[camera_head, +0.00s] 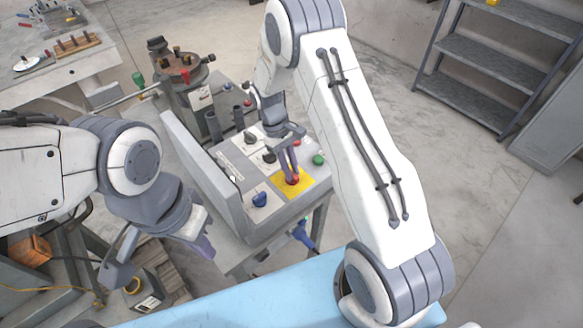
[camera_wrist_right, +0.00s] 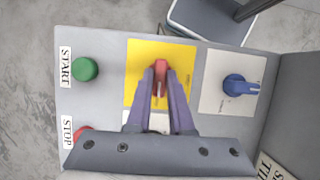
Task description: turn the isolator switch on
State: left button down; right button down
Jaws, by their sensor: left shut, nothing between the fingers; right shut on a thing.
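The isolator switch is a red knob on a yellow plate (camera_head: 302,185) on the grey control panel. In the right wrist view, the red knob (camera_wrist_right: 161,72) sits between the fingertips of my right gripper (camera_wrist_right: 160,82), which is shut on it. The knob's handle lies roughly up and down in that view. In the head view my right gripper (camera_head: 292,176) reaches down onto the knob and partly hides it. My left gripper (camera_head: 160,262) is shut and empty, at the lower left, apart from the panel.
A blue knob (camera_wrist_right: 238,85) sits beside the yellow plate. A green START button (camera_wrist_right: 84,69) and a partly hidden red STOP button (camera_wrist_right: 82,132) are on the other side. Black knobs (camera_head: 250,137) are further up the panel. A raised side wall (camera_head: 196,160) edges the panel.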

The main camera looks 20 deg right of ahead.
jog(key=shift+w+r, duration=0.1)
jog(key=shift+w, duration=0.15)
dwell(0.3)
jog(key=c, duration=1)
grip_release()
jog(key=shift+o, duration=1)
jog(key=shift+s, duration=0.1)
jog(key=b+v, duration=0.2)
jog(key=v, duration=0.8)
jog(key=shift+r, duration=0.25)
